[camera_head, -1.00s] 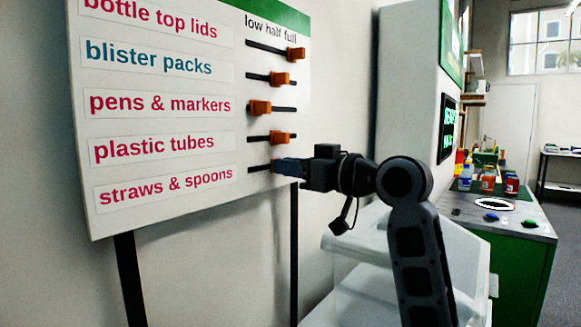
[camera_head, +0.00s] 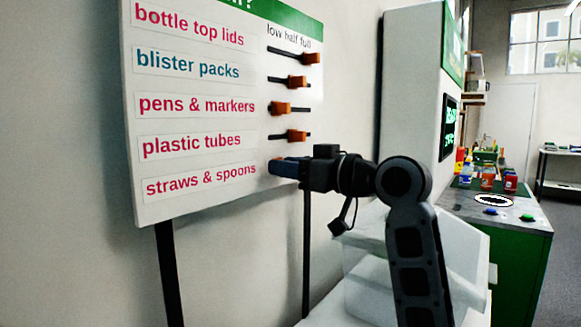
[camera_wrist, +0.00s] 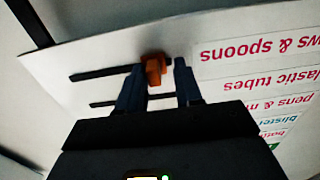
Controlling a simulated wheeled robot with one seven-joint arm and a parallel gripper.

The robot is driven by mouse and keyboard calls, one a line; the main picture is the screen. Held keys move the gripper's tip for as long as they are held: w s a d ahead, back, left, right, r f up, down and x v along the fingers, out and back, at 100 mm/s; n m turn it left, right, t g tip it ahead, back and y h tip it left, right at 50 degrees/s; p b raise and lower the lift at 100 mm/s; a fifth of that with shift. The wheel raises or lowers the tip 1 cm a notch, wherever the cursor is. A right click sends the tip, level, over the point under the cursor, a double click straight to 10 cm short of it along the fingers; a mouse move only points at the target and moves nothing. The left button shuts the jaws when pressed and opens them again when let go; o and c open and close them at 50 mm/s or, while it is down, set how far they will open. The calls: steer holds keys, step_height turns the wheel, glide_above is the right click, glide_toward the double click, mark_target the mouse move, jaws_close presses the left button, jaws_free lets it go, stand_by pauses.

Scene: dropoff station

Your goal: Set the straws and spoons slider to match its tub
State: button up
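The straws and spoons slider is the lowest row on the white board (camera_head: 190,190), beside its label (camera_head: 201,180). Its orange knob (camera_wrist: 153,68) shows in the wrist view, between my two fingers; in the head view my fingers mostly cover it. My gripper (camera_head: 273,166) is at the left, low end of the slot. In the wrist view my gripper (camera_wrist: 160,78) is open around the knob. The left finger is close against the knob; a gap shows at the right finger. White translucent tubs (camera_head: 375,290) stand behind my arm; their labels and contents cannot be made out.
Sliders for plastic tubes (camera_head: 297,135), pens and markers (camera_head: 281,108), blister packs (camera_head: 298,82) and bottle top lids (camera_head: 311,58) sit above. A green counter (camera_head: 515,265) with bottles stands at the right.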

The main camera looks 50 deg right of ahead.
steer(key=shift+o, duration=0.3)
steer(key=s, duration=0.7)
steer(key=shift+s+d+b, duration=0.2)
steer(key=shift+s+b, duration=0.2)
steer(key=shift+b, duration=0.05)
